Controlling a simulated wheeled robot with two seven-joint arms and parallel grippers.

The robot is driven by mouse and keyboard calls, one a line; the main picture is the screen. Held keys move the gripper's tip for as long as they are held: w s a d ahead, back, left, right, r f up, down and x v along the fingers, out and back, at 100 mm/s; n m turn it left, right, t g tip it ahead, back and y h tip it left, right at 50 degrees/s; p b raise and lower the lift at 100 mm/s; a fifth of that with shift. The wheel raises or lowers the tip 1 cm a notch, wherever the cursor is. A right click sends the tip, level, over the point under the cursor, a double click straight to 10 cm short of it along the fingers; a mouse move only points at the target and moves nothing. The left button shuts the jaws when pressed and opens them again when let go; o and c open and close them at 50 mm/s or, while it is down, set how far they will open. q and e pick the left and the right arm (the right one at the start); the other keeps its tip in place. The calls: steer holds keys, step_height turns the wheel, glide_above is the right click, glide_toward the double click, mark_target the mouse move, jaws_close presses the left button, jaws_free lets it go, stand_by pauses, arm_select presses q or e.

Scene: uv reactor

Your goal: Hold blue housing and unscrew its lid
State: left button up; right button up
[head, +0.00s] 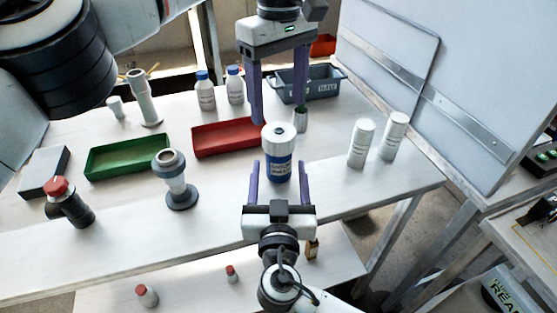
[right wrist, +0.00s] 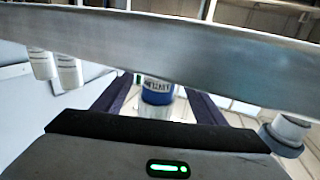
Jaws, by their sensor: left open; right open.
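The blue housing (head: 279,169) stands upright on the white table with its white lid (head: 279,133) on top. My left gripper (head: 279,112) is open above it, pointing down, its purple fingers apart over the lid. My right gripper (head: 279,166) is open at the front side of the housing. Its fingers are on the left and right of the blue body, with gaps visible. In the right wrist view the blue housing (right wrist: 157,95) shows between the two fingers. A wide grey bar hides part of that view.
A red tray (head: 230,152) and a grey-blue bin (head: 335,85) are behind. Two white cylinders (head: 361,143) stand right. A grey stand (head: 182,198), a green tray (head: 125,172) and a red-capped black fitting (head: 78,212) are left. White bottles (head: 204,92) stand at the back.

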mark_target(279, 131)
steer(key=shift+w, duration=2)
steer(key=shift+c, duration=0.4)
jaws_close()
arm_select(q)
steer(key=m, duration=0.8)
steer(key=shift+f+m, duration=0.15)
steer(key=shift+m, duration=0.25)
steer(key=shift+f, duration=3.85)
